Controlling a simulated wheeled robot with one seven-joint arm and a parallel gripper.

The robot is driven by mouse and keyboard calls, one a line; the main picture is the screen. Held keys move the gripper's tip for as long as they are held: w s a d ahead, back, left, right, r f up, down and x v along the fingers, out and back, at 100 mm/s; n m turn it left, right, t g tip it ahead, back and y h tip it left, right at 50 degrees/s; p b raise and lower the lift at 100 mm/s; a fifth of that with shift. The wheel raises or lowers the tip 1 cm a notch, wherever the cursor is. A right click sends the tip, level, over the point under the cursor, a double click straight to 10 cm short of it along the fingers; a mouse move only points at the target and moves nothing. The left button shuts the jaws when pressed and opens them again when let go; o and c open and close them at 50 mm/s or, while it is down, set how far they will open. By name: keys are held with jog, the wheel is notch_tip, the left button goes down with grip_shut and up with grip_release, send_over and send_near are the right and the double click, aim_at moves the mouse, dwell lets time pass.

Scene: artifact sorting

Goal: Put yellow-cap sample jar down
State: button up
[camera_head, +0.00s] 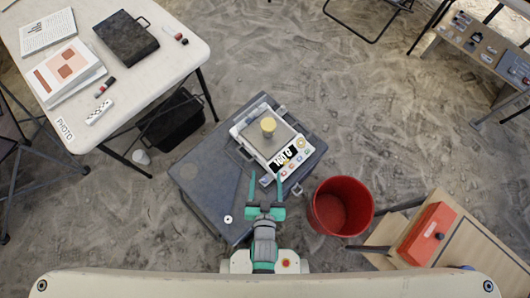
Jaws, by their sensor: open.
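The yellow-cap sample jar (268,126) stands on the plate of a white scale (247,134) with a lit number display. The scale rests on a dark grey case (205,180). My gripper (265,178) has green fingers that are spread apart. It is on the near side of the scale, apart from the jar, with nothing visible between its fingers. The jar's body is mostly hidden under its cap from this high view.
A red bucket (341,207) stands right of the case. A white table (165,65) with papers and a dark box is at upper left. A wooden table (478,225) with an orange box is at lower right. Sandy ground beyond the case is clear.

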jog(key=s+r+t, duration=0.1)
jog(key=s+r, duration=1.3)
jog(key=r, duration=0.3)
jog(key=shift+a+r+y, duration=0.15)
jog(key=shift+r+y, duration=0.15)
jog(key=shift+r, duration=0.1)
jog(key=shift+c, duration=0.7)
dwell(2.6)
